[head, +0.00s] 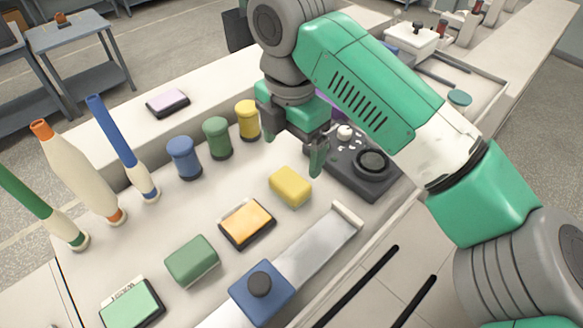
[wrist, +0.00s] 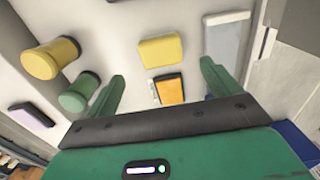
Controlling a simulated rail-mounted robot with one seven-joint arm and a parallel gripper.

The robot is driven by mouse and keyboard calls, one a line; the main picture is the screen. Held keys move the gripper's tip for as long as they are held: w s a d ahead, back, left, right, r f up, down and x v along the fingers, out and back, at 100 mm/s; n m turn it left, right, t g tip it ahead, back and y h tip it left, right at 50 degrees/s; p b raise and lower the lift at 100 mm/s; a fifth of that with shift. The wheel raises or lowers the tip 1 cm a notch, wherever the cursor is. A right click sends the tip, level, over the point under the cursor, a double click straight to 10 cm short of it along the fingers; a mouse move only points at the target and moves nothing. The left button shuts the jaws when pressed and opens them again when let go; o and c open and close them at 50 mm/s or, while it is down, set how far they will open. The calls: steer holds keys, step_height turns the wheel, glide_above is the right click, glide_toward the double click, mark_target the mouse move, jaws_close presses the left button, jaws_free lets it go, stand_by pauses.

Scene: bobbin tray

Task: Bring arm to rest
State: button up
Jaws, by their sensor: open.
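My gripper (head: 293,148) hangs above the pale table, its green fingers apart with nothing between them. In the head view it is to the right of the yellow bobbin (head: 247,120) and left of a black device with a round dial (head: 371,162). The green bobbin (head: 217,139) and blue bobbin (head: 184,158) stand upright in a row with the yellow one. In the wrist view the fingers (wrist: 163,74) are spread, with the yellow block (wrist: 160,50) and orange pad (wrist: 169,90) visible beyond and below. My forearm hides part of the table's right side.
A yellow block (head: 290,187), orange pad (head: 247,223), green block (head: 192,260) and green pad (head: 131,304) lie in a line. A blue box with a black knob (head: 262,287) sits on a metal strip. Tall bottle-like pieces (head: 78,172) stand left. A pink pad (head: 168,102) lies behind.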

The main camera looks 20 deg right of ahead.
step_height(320, 180, up, 3)
steer(key=shift+f, duration=0.15)
stand_by(0.3)
